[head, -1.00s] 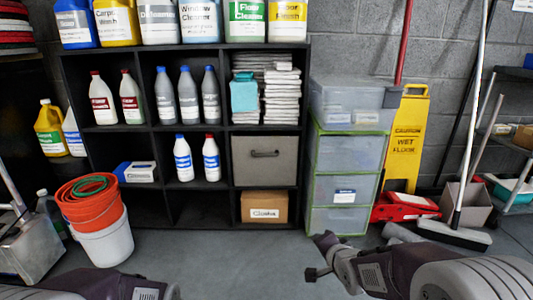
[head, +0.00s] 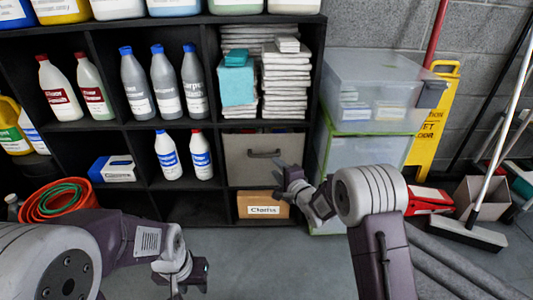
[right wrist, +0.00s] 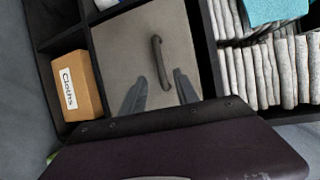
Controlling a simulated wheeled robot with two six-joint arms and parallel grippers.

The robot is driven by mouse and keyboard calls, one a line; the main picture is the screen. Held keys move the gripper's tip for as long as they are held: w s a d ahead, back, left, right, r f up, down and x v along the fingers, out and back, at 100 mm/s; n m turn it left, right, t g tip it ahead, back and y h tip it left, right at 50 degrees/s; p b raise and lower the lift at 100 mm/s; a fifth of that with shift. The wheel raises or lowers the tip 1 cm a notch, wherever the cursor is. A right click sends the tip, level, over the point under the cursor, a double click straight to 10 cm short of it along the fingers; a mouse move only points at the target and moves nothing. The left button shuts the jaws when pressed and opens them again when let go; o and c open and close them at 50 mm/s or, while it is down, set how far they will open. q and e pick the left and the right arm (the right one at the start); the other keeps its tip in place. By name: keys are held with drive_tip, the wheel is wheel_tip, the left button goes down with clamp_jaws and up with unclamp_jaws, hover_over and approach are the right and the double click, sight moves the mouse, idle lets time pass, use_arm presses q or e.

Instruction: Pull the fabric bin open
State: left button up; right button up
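The grey fabric bin (head: 237,172) sits in a lower right compartment of the black shelf, its front looking flush with the shelf. Its dark handle (head: 263,154) runs across the front. My right gripper (head: 287,172) is in front of the bin's right side and covers part of it. In the right wrist view, the gripper's two fingers (right wrist: 160,92) are apart and empty, pointing at the bin front (right wrist: 120,58). The handle (right wrist: 160,62) lies ahead, between the finger lines, apart from them. My left gripper (head: 185,277) hangs low over the floor; its opening is unclear.
A cardboard box labelled Cloths (head: 262,207) sits below the bin and folded cloths (head: 285,85) above it. Orange buckets (head: 60,197) stand at left. The floor before the shelf (head: 270,265) is open.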

sight(266, 157)
drive_tip(key=p+x, duration=0.4)
drive_tip(key=p, duration=0.1)
drive_tip(key=p+x, duration=0.2)
drive_tip(key=p, duration=0.1)
drive_tip(key=shift+w+a+r, duration=0.15)
drive_tip(key=shift+w+r, duration=0.05)
drive_tip(key=shift+w, duration=0.1)
drive_tip(key=shift+w+a+f+b, duration=0.2)
drive_tip(key=shift+w+f+b, duration=0.1)
drive_tip(key=shift+w+b, duration=0.25)
drive_tip(key=shift+w+a+f+b, duration=0.2)
drive_tip(key=shift+w+f+b, duration=0.1)
drive_tip(key=shift+w+b, duration=0.2)
drive_tip(key=shift+c, duration=0.4)
clamp_jaws()
